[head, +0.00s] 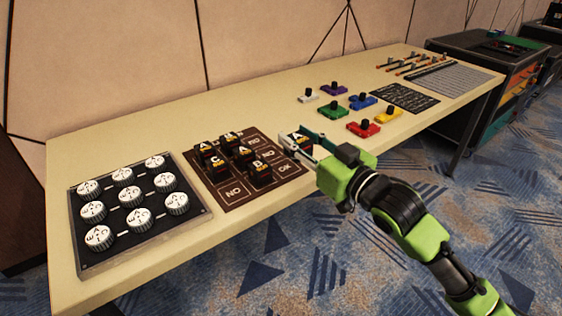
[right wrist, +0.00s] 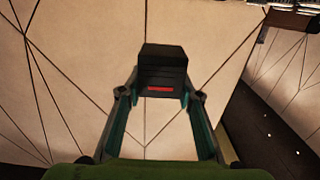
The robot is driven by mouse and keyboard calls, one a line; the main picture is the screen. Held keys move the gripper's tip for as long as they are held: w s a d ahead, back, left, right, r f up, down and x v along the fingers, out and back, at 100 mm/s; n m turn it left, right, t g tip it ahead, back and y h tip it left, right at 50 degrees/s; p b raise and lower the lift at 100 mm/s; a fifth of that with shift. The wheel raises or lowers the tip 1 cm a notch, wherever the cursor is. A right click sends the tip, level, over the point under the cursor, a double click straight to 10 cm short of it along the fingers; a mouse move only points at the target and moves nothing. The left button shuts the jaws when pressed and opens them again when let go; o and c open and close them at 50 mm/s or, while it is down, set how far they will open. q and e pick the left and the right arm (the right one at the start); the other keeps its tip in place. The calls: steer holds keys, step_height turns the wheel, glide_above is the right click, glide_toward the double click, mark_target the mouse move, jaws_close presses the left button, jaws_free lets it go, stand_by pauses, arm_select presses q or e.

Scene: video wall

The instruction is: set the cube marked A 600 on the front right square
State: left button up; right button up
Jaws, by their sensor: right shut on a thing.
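My right gripper (head: 312,146) is shut on a black cube (head: 296,140) with a pale letter that looks like A; its number is too small to read. The cube is held just right of the brown mat (head: 225,203), and also shows between the fingers in the right wrist view (right wrist: 162,68), with a red strip. Several similar black cubes stand on the mat, including ones marked C (head: 218,166), A (head: 244,155) and B (head: 260,172). The front right square (head: 285,169) is empty and reads OK. My left gripper is not in view.
A dark tray with several round white knobs (head: 122,194) lies left of the mat. Coloured blocks with black knobs, including a red one (head: 363,129), lie to the right. A black card (head: 405,97) and grey panel (head: 455,79) lie further right. The table's front edge is close.

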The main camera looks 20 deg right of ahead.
steer(key=w+f, duration=0.2)
steer(key=w, duration=0.1)
steer(key=w+f+b, duration=0.1)
steer(key=w+f, duration=0.2)
steer(key=w+f+b, duration=0.1)
steer(key=w+f, duration=0.1)
steer(key=w, duration=0.1)
steer(key=shift+f, duration=0.15)
steer(key=shift+w+f, duration=0.2)
steer(key=shift+f, duration=0.05)
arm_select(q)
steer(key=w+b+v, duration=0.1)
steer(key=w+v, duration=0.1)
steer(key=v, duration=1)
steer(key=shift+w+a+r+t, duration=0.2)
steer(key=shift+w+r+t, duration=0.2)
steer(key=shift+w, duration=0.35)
arm_select(e)
steer(key=shift+f, duration=1.6)
steer(key=shift+f, duration=0.1)
steer(key=o, duration=0.8)
steer(key=shift+o, duration=0.2)
